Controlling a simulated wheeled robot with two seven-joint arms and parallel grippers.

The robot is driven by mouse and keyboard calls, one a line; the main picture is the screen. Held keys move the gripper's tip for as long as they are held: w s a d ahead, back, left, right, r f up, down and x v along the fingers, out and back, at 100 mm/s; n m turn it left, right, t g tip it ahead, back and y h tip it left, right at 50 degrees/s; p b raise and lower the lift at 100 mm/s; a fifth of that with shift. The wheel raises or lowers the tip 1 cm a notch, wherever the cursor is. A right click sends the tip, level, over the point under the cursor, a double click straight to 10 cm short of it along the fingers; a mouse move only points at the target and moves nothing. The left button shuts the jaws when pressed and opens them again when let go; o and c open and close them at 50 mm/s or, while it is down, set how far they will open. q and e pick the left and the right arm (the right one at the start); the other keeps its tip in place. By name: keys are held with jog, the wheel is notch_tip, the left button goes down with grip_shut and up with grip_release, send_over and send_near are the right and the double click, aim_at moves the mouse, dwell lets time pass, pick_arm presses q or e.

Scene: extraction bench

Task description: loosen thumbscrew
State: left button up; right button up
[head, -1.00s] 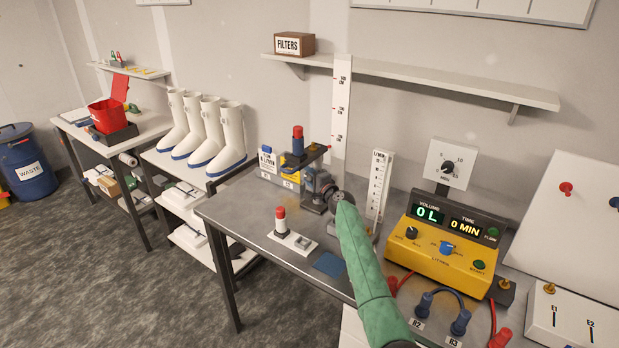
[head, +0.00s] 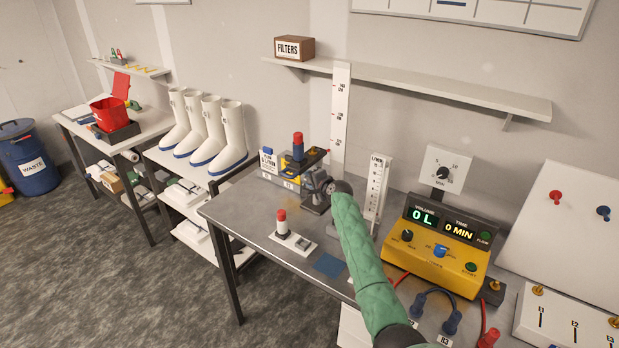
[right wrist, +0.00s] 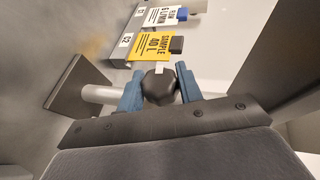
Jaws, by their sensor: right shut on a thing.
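The thumbscrew (right wrist: 158,88) shows in the right wrist view as a dark rounded knob with a small pale mark on its top edge. My right gripper (right wrist: 158,92) has its two blue fingers shut on the knob, one on each side. In the head view my right gripper (head: 324,187) is at the grey clamp stand (head: 312,200) on the bench, and my green-sleeved arm reaches up to it from the lower right. The thumbscrew itself cannot be made out in the head view. My left gripper is not in view.
A red-topped tube (head: 298,146) stands above the clamp. A yellow label reading sample (right wrist: 152,47) hangs close by. A second red-topped piece (head: 282,222) stands on the bench front. The yellow meter (head: 430,262) and a white scale (head: 378,188) are to the right.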

jog(key=shift+h, duration=0.3)
jog(key=o, duration=1)
jog(key=shift+s, duration=0.1)
